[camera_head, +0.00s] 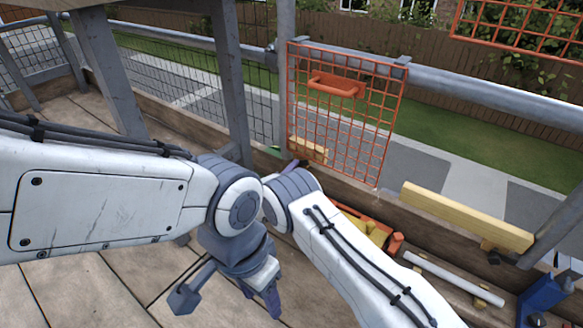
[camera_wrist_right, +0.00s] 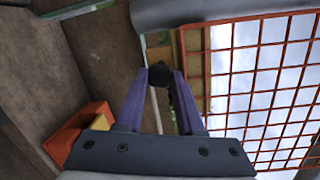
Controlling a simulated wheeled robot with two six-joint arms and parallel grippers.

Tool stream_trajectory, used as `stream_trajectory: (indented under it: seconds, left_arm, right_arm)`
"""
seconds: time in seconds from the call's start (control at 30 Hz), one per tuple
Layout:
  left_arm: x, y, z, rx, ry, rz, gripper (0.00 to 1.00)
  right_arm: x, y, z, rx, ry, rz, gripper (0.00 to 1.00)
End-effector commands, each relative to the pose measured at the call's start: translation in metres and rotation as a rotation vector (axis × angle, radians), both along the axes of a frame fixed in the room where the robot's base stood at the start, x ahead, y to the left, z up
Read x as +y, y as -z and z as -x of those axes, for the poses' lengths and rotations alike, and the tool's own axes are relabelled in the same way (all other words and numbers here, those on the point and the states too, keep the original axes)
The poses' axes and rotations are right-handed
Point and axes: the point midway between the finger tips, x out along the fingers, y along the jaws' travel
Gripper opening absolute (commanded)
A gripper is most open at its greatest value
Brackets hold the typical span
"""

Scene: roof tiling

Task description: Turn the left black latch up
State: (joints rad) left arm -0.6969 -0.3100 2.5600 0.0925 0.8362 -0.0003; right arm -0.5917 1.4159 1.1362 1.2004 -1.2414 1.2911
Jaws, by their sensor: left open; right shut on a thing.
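The orange mesh gate panel (camera_head: 342,115) with an orange handle (camera_head: 335,86) stands at the grey rail in the head view. My right gripper (camera_wrist_right: 160,84) is shut on a small dark latch (camera_wrist_right: 158,71) beside the panel's edge in the right wrist view; its exact angle is hard to tell. In the head view, my own arms hide that latch and most of the right gripper. The mesh (camera_wrist_right: 266,85) fills the right of the wrist view. My left gripper (camera_head: 228,296) is open and empty, low over the deck and away from the panel.
A yellow beam (camera_head: 465,217) lies along the wooden edge at right. A white tube (camera_head: 454,279) and a blue object (camera_head: 540,296) are below it. An orange box (camera_head: 362,224) sits behind my right arm. The plank deck (camera_head: 95,285) at lower left is clear.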

Motion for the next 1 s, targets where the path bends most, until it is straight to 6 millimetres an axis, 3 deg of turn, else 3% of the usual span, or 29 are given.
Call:
stream_trajectory:
  seconds: [0.43, 1.0]
  left_arm:
    - [0.0, -0.0092, 0.0, 0.0, 0.0, 0.0, 0.54]
    - [0.0, -0.002, 0.0, 0.0, 0.0, 0.0, 0.54]
  right_arm:
    - [0.0043, -0.0002, 0.0008, 0.25, -0.006, 0.341, 0.0]
    - [0.0057, 0.0015, 0.0009, 0.533, -0.008, 0.73, 0.0]
